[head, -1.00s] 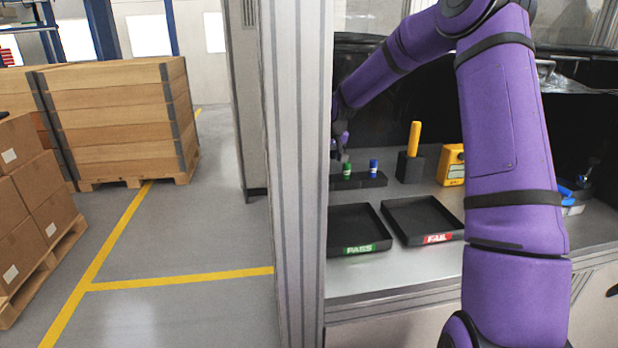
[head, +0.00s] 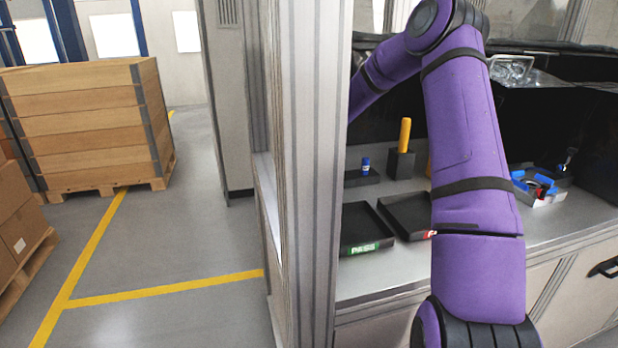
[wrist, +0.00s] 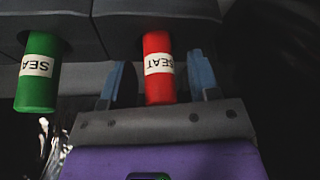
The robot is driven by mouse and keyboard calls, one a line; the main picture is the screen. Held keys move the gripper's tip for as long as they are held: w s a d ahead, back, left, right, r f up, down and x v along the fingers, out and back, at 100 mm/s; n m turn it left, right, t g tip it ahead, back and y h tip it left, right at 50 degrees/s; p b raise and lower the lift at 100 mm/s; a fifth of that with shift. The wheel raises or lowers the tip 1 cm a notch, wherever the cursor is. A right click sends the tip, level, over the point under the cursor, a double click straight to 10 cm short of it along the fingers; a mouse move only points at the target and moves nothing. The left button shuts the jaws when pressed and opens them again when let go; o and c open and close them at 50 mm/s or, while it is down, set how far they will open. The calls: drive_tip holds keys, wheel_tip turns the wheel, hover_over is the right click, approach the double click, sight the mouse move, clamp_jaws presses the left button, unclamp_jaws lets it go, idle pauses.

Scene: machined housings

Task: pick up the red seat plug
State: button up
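The red seat plug (wrist: 158,85) shows in the wrist view, a cylinder with a white band lettered SEAT, against a dark block (wrist: 160,8). My gripper (wrist: 157,66) is open, with one blue finger on each side of the red plug and a visible gap on both sides. A green plug (wrist: 38,75) with a similar white label is to the left in the wrist view. In the head view my gripper and the red plug are hidden behind the grey post.
In the head view a blue plug (head: 365,166) stands on a black rack (head: 358,178), partly hidden by the post (head: 315,180). A yellow-handled tool (head: 404,134), PASS tray (head: 366,248) and FAIL tray (head: 392,211) are on the bench. A parts bin (head: 540,192) is to the right.

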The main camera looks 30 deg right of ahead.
drive_tip(key=c, duration=0.9)
drive_tip(key=shift+c, duration=0.2)
drive_tip(key=shift+r, duration=0.15)
